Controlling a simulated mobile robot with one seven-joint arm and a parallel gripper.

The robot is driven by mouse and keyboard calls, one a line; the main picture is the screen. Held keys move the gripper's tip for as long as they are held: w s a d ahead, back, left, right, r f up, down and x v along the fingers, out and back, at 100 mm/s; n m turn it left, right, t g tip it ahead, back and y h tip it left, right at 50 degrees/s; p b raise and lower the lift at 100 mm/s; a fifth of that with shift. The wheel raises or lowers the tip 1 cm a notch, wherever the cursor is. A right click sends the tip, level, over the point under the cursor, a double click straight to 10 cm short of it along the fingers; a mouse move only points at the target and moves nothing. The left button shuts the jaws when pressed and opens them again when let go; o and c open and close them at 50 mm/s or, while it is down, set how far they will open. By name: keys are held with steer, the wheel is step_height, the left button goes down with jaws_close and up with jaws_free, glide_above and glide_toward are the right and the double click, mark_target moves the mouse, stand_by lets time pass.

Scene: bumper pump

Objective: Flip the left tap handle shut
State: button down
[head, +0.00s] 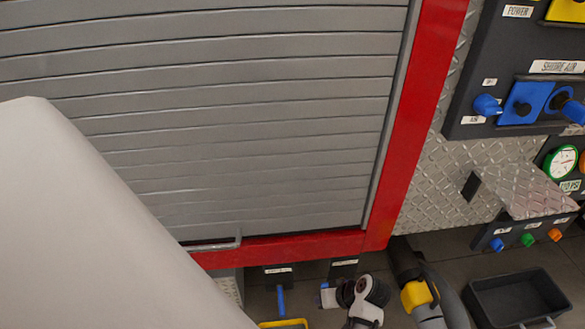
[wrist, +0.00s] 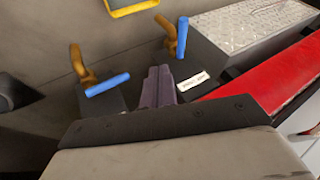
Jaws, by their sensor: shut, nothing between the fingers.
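The left tap has a blue handle (head: 281,300) that points down from a dark labelled box under the red bumper in the head view. In the wrist view this handle (wrist: 182,37) stands at the upper middle, beside its brass spout (wrist: 166,36). The right tap's blue handle (wrist: 108,86) lies crosswise at the left of the wrist view, by a second brass spout (wrist: 80,66). My gripper (wrist: 158,72) is shut and empty. Its tips show between the two handles, seemingly apart from both.
A yellow-rimmed tray (head: 285,323) lies on the floor below the taps. The red bumper (wrist: 270,75) runs along the right of the wrist view, with a diamond-plate step (wrist: 255,38) near the left tap. A black bin (head: 520,298) stands at the lower right.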

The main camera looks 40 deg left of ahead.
steer(key=s+a+f, duration=0.4)
steer(key=a+f, duration=0.4)
steer(key=f, duration=0.1)
stand_by(0.3)
stand_by(0.4)
